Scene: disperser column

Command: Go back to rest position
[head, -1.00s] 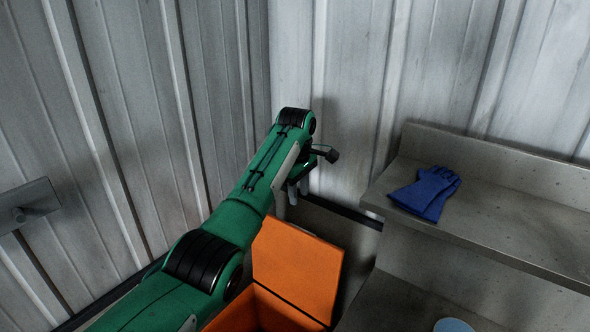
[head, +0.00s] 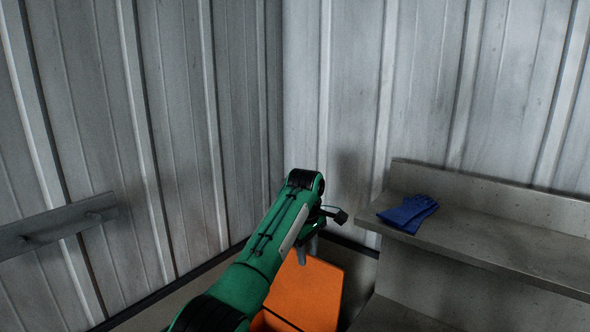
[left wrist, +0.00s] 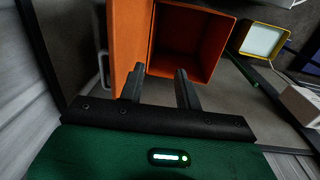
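My left arm comes in from the bottom of the head view, and my left gripper (head: 307,248) hangs beside the raised orange lid or panel of an orange box (head: 312,295). In the left wrist view the left gripper (left wrist: 160,88) has its two fingers apart with nothing between them. The open orange box (left wrist: 188,40) lies beyond the fingertips in that view, and its inside looks empty where it shows. My right gripper is in neither view.
A grey stepped bench (head: 480,235) stands at the right with blue gloves (head: 408,213) on its upper shelf. A grey wall rail (head: 60,228) is at the left. Corrugated metal walls close the corner behind. The left wrist view shows a yellow-framed object (left wrist: 262,40) beside the box.

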